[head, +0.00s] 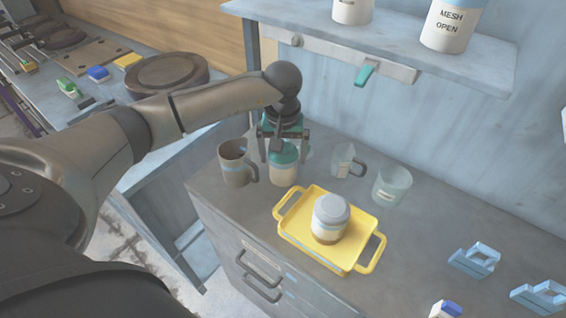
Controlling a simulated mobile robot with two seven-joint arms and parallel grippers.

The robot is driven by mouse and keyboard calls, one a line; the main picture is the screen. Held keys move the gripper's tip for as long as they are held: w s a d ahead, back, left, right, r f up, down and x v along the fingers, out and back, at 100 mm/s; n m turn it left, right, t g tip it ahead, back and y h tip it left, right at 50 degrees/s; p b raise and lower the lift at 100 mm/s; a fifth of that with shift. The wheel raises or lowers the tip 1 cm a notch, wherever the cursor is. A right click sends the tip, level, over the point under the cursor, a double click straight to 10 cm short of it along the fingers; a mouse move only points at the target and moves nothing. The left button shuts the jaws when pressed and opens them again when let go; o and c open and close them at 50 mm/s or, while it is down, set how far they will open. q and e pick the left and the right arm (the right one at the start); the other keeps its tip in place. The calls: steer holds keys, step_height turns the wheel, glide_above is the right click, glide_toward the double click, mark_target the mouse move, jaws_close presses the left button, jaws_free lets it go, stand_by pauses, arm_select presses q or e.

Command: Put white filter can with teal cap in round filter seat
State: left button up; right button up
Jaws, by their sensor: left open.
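The white filter can with teal cap (284,172) stands upright on the grey cabinet top, between the brown mug and the yellow tray. My left gripper (284,149) is right above it, pointing down, open, with its fingers around or just beside the teal cap. I cannot tell whether they touch it. No clearly marked round filter seat shows. A dark round plate (167,75) on the bench at the upper left may be it, but I cannot tell. My right gripper is not in view.
A brown mug (235,165) stands close left of the can. Glass cups (391,187) are to the right. A yellow tray (291,238) holds a grey-lidded jar (330,217). A shelf (470,62) with white canisters overhangs behind. Light blue brackets (474,261) lie at right.

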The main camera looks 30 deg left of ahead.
arm_select(q)
steer(key=shift+f, duration=0.3)
steer(key=c, duration=1.3)
steer(key=shift+r, duration=0.1)
jaws_close()
steer(key=shift+r, duration=0.15)
